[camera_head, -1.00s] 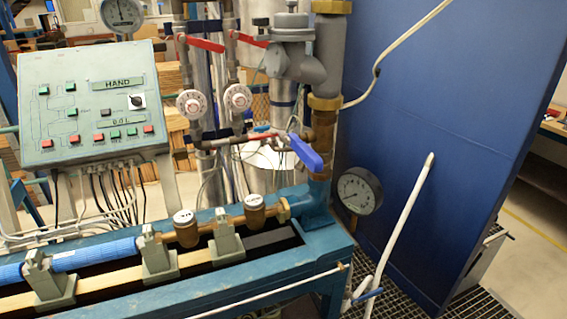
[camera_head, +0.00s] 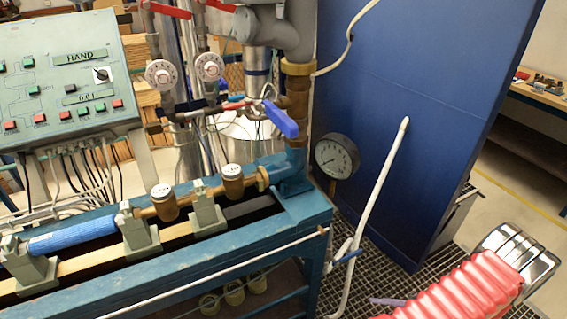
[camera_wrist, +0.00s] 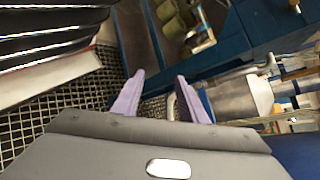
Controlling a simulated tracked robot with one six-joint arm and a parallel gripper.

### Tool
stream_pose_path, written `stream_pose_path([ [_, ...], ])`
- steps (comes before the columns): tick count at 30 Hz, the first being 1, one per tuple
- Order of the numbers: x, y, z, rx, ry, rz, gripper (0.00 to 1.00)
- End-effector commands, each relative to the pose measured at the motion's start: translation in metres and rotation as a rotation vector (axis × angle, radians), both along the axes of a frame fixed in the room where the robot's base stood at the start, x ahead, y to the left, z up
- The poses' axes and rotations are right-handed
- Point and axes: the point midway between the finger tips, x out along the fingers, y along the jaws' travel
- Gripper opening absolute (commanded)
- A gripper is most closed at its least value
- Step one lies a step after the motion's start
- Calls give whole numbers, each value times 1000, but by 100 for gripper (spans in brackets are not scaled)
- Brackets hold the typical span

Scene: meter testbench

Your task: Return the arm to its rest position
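My arm shows in the head view as a red ribbed sleeve with a chrome part at the lower right. One purple finger of my gripper (camera_head: 388,301) shows at the bottom of that view, over the floor grating. In the wrist view, the two purple fingers of my gripper (camera_wrist: 160,76) stand apart with nothing visible held between them. The gripper is clear of the bench, with the grating and the bench's lower part beyond it.
The blue test bench (camera_head: 215,255) with its pipe and meters fills the left. A dial gauge (camera_head: 336,156) and a blue-handled valve (camera_head: 281,119) stand at its right end. A blue panel (camera_head: 425,90) rises behind a white pipe (camera_head: 380,187). Metal grating (camera_head: 375,285) covers the floor.

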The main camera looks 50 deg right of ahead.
Motion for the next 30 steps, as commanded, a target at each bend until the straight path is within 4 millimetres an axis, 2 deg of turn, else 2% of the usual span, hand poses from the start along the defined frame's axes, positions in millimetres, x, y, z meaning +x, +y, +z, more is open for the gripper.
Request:
stream_pose_path([
  [1, 8, 1, 11, 4, 29, 41, 39],
  [14, 67, 17, 84, -8, 273, 332, 39],
  [30, 142, 53, 173, -194, 536, 648, 39],
])
